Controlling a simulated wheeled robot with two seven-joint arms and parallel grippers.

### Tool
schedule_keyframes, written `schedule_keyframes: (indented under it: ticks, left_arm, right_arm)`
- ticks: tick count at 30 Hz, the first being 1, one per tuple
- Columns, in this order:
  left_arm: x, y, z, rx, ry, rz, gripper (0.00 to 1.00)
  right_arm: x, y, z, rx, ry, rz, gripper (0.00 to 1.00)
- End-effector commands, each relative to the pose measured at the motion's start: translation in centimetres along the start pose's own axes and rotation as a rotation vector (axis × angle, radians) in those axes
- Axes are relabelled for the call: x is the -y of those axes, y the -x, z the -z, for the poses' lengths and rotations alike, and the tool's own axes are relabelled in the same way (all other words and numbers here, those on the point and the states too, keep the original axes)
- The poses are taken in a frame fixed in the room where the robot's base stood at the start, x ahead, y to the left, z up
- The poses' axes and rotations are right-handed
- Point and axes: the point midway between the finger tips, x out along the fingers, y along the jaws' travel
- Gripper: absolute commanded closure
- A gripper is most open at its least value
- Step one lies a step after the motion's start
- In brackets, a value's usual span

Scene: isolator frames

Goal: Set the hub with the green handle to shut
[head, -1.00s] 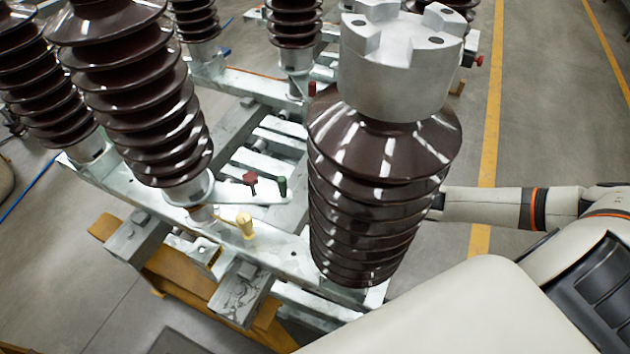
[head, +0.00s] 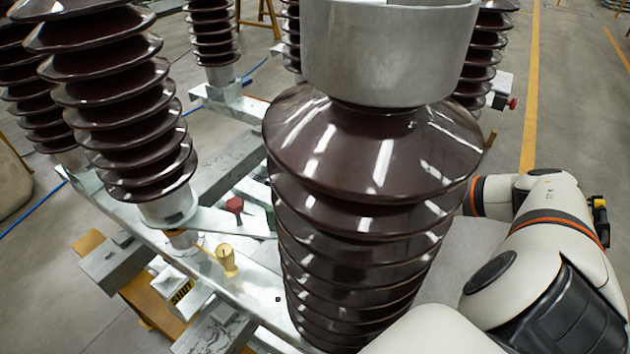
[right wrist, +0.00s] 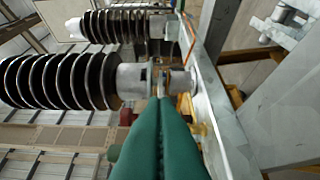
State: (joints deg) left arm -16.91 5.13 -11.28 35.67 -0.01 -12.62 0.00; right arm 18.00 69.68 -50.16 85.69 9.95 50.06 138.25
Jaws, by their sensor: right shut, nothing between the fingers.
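The green handle (head: 271,217) is mostly hidden behind the large brown insulator in the head view; only a sliver shows. A red handle (head: 235,206) stands left of it, and a yellow handle (head: 227,261) stands nearer on the metal beam. In the right wrist view my right gripper (right wrist: 160,101) appears as two green tapered fingers, closed together and empty. They point toward the hub at an insulator's foot (right wrist: 180,80). Whether the fingers touch anything is unclear. My left gripper is out of view.
The large brown insulator (head: 370,200) with its grey cap blocks much of the head view. Another insulator (head: 125,100) stands at left. The metal beam (right wrist: 222,120) runs close beside my fingers at right.

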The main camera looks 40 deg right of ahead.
Motion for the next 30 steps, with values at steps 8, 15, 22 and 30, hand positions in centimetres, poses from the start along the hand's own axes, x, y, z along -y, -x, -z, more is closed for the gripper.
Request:
schedule_keyframes:
  ticks: [8, 15, 22, 30]
  left_arm:
    - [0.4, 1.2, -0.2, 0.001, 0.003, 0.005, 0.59]
    - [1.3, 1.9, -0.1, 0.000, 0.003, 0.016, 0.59]
    - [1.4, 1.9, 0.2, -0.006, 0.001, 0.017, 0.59]
    - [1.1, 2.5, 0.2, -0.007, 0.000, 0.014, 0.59]
  right_arm:
    - [-0.2, -4.9, 1.2, -0.002, -0.005, 0.001, 1.00]
    - [0.0, -5.4, 3.6, 0.001, -0.002, 0.002, 1.00]
    - [0.0, -5.5, 3.9, 0.001, 0.000, 0.000, 1.00]
    - [-0.2, -6.0, 4.2, 0.009, -0.002, -0.001, 1.00]
